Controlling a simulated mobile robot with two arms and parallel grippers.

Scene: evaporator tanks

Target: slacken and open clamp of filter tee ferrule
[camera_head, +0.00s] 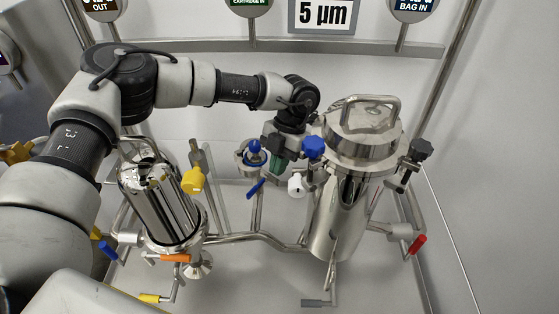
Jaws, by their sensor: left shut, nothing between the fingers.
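My left arm reaches in from the left, and its gripper (277,164) points down between the two steel vessels. The gripper is shut and holds nothing; its fingertips are small and partly hard to make out. Just left of it is a pipe fitting with a blue knob (254,147). Just right of it, a larger blue knob (313,146) sits beside the bag filter vessel (345,205). A white knob (297,185) is below that one. I cannot tell which fitting is the filter tee ferrule clamp, or whether it is slack. My right gripper is out of view.
A black knob (421,150) and red handle (418,244) are at right. Pipes (262,237) run low between the vessels. A rail (370,47) crosses the back wall.

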